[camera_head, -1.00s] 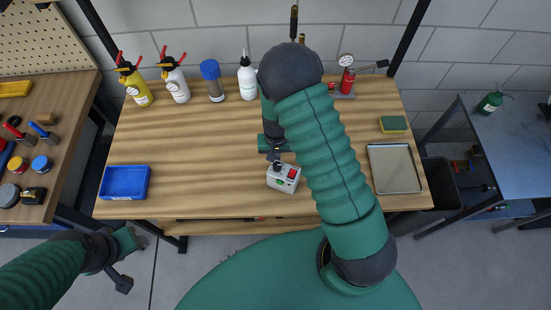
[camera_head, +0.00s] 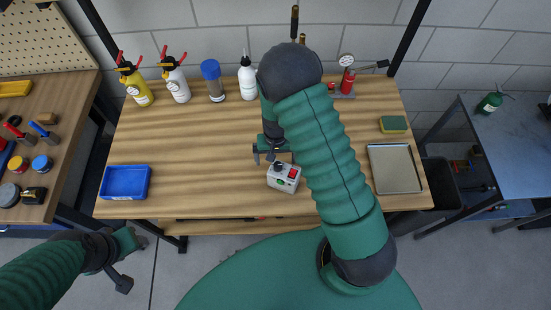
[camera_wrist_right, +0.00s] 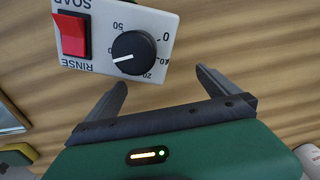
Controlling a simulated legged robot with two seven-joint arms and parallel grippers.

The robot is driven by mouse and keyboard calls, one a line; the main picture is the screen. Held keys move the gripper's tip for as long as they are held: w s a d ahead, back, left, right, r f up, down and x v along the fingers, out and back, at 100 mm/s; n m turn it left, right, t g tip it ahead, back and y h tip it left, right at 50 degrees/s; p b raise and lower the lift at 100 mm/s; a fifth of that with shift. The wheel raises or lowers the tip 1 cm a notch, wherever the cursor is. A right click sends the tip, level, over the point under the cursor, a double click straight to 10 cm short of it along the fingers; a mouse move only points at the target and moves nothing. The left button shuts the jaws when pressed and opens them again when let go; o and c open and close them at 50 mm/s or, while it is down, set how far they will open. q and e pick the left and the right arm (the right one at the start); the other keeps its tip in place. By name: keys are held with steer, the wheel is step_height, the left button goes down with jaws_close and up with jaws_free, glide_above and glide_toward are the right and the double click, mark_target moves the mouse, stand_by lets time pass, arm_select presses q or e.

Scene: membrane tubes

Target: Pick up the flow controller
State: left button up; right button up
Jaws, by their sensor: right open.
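The wrist view shows the box close up (camera_wrist_right: 103,50), with SOAP and RINSE lettering and a dial. My right gripper (camera_head: 271,158) is just behind the box and above the bench. Its two dark fingers (camera_wrist_right: 161,77) are spread apart with nothing between them, and the box lies just beyond the fingertips. My left gripper (camera_head: 127,262) hangs off the bench's front left; its opening is unclear.
A blue tray (camera_head: 125,182) lies on the left of the workbench (camera_head: 190,150). A metal tray (camera_head: 394,168) and a sponge (camera_head: 393,124) are on the right. Bottles, including a white one (camera_head: 247,80), and a red gauge device (camera_head: 346,80) stand along the back. The bench's middle left is clear.

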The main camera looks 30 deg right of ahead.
step_height(320, 180, up, 5)
steer(key=w+b, duration=0.1)
step_height(320, 180, up, 12)
steer(key=m+b, duration=0.1)
steer(key=m, duration=0.4)
glide_above(284, 171)
steer(key=f, duration=0.3)
steer(key=f+b, duration=0.1)
steer(key=f, duration=0.6)
steer(key=shift+a+f, duration=0.3)
steer(key=shift+a, duration=0.05)
steer(key=f, duration=0.4)
steer(key=shift+d+f, duration=0.3)
steer(key=shift+d, duration=0.1)
steer(key=shift+w+f, duration=0.15)
steer(key=shift+f, duration=0.25)
steer(key=shift+r, duration=0.1)
steer(key=c, duration=1.5)
steer(key=shift+c, duration=0.2)
